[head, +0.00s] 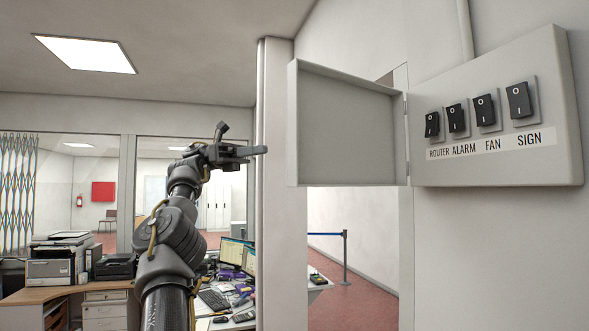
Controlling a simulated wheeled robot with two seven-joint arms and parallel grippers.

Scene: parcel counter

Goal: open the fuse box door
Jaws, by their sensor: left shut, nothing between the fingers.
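The fuse box (495,155) is a pale grey box on the wall at the right. Its door (345,125) is swung wide open to the left on its hinge, and the inside of the door shows. Several black rocker switches stand in a row in the box, above a label strip reading ROUTER, ALARM, FAN and SIGN. My left gripper (262,150) is shut and empty. It points right, left of the door's free edge, with a gap between them in the picture. My right gripper is out of view.
A pale pipe or post (274,200) stands behind my left gripper. A wooden desk (60,292) with printers is at the lower left, beside monitors and keyboards. A belt barrier (345,258) stands on the red floor beyond the wall opening.

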